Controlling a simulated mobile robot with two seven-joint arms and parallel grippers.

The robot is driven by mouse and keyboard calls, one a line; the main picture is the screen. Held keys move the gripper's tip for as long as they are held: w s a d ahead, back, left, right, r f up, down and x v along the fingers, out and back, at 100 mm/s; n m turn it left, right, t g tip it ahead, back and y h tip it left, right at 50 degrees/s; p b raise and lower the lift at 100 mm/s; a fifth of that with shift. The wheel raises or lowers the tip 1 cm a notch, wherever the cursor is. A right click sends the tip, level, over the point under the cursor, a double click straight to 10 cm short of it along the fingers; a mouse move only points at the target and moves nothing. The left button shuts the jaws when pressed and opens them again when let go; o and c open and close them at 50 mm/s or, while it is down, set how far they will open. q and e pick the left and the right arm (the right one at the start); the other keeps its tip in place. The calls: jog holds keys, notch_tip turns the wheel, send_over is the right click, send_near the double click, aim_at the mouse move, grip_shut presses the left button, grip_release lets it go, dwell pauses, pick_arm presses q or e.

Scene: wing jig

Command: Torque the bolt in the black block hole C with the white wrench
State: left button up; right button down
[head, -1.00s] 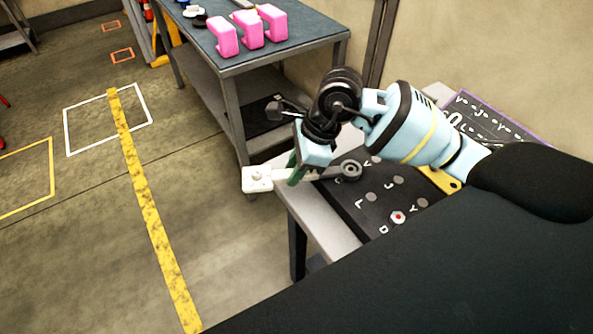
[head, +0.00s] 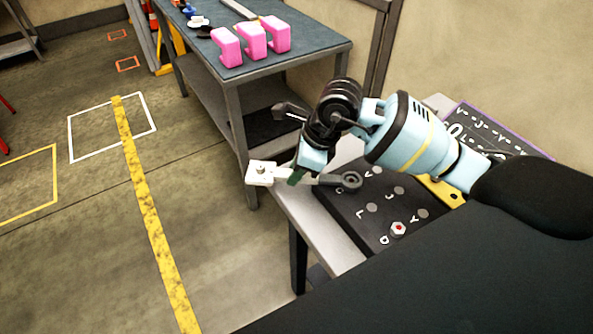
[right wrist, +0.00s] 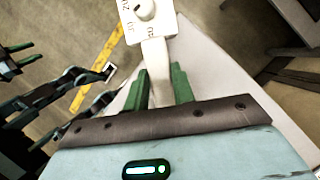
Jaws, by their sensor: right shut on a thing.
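The black block (head: 390,212) lies on a light table, with several lettered round holes. A bolt (head: 398,229) with a red centre and pale surround sits in its near hole; the letter beside it is too small to read surely. My right gripper (head: 299,176) is shut on the white wrench (head: 262,172), and its green fingers (right wrist: 163,88) clasp the handle in the right wrist view. The wrench's grey ring end (head: 350,180) is over the block's far left corner, away from the bolt. Dark parts with green tips, possibly my left gripper (right wrist: 18,57), show at the right wrist view's left edge.
A blue-topped workbench (head: 290,53) with several pink brackets (head: 253,40) stands behind. A yellow piece (head: 441,190) and a dark lettered panel (head: 480,128) lie beyond the block. Open floor with a yellow stripe (head: 145,205) is at left.

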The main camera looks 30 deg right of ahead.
pick_arm(q)
jog(key=shift+r, duration=0.1)
pick_arm(e)
jog(key=shift+w+r, duration=0.1)
pick_arm(q)
jog(key=shift+w+r, duration=0.35)
jog(key=shift+r, duration=0.05)
pick_arm(e)
jog(key=shift+w+d+m+t+h, duration=0.35)
jog(key=shift+w+d+m, duration=0.5)
jog(key=shift+m, duration=0.35)
pick_arm(q)
jog(key=shift+p, duration=0.3)
pick_arm(e)
jog(key=shift+w+d+m+t+h, duration=0.25)
jog(key=shift+w+d+m, duration=0.35)
jog(key=shift+m, duration=0.2)
pick_arm(q)
jog(key=shift+w+r+t+p, duration=0.3)
jog(key=shift+w+r, duration=0.1)
jog(key=shift+r, duration=0.1)
pick_arm(e)
jog(key=shift+w+d+m, duration=0.2)
jog(key=shift+d+m, duration=0.15)
jog(key=shift+m, duration=0.05)
